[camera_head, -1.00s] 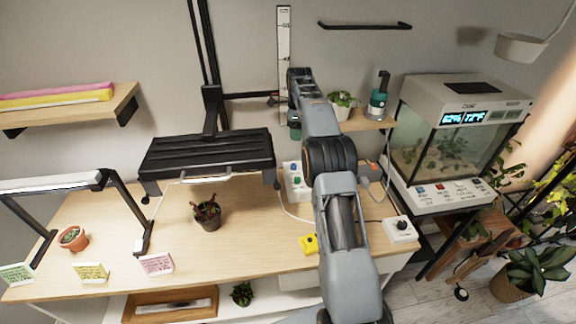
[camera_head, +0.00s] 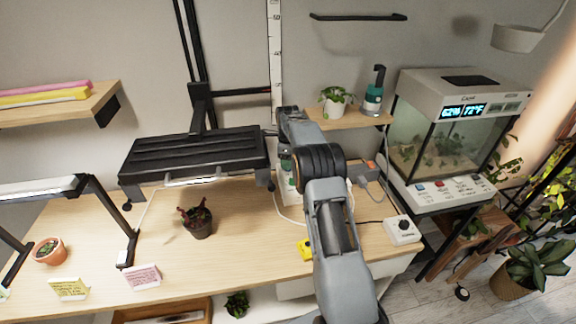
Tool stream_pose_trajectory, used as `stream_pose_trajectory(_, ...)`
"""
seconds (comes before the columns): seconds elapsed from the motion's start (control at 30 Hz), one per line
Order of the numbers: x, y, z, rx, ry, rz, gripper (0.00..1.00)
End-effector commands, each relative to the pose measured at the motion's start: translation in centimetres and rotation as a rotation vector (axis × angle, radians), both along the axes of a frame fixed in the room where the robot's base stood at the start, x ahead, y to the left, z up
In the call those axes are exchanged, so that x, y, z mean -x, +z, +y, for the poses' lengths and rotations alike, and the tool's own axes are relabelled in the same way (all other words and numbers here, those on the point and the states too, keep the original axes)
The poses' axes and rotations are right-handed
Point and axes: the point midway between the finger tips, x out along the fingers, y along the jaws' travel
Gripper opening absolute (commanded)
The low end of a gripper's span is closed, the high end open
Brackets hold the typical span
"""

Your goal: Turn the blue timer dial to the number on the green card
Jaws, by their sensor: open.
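The green card (camera_head: 3,294) is cut off by the left edge, and its number cannot be read. My gripper (camera_head: 270,131) is small and dark at the arm's far end, above the back of the bench near this box. It is open, partly hidden by my wrist, and holds nothing that I can see.
A yellow card (camera_head: 69,289) and pink card (camera_head: 142,277) stand at the bench front. A potted plant (camera_head: 198,222) is left of my arm. A white box with a black knob (camera_head: 403,229) is at right. A black lamp panel (camera_head: 195,160) hangs close left of the gripper.

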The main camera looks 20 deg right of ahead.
Motion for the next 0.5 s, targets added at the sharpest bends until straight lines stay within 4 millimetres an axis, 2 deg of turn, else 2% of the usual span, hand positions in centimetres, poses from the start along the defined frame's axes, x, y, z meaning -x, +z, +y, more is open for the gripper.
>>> stream_pose_trajectory(0.2, 0.0, -1.9, -0.1, -0.001, -0.003, 0.001, 0.54)
stream_pose_trajectory(0.5, 0.0, -2.5, -0.1, 0.000, -0.002, 0.000, 0.54)
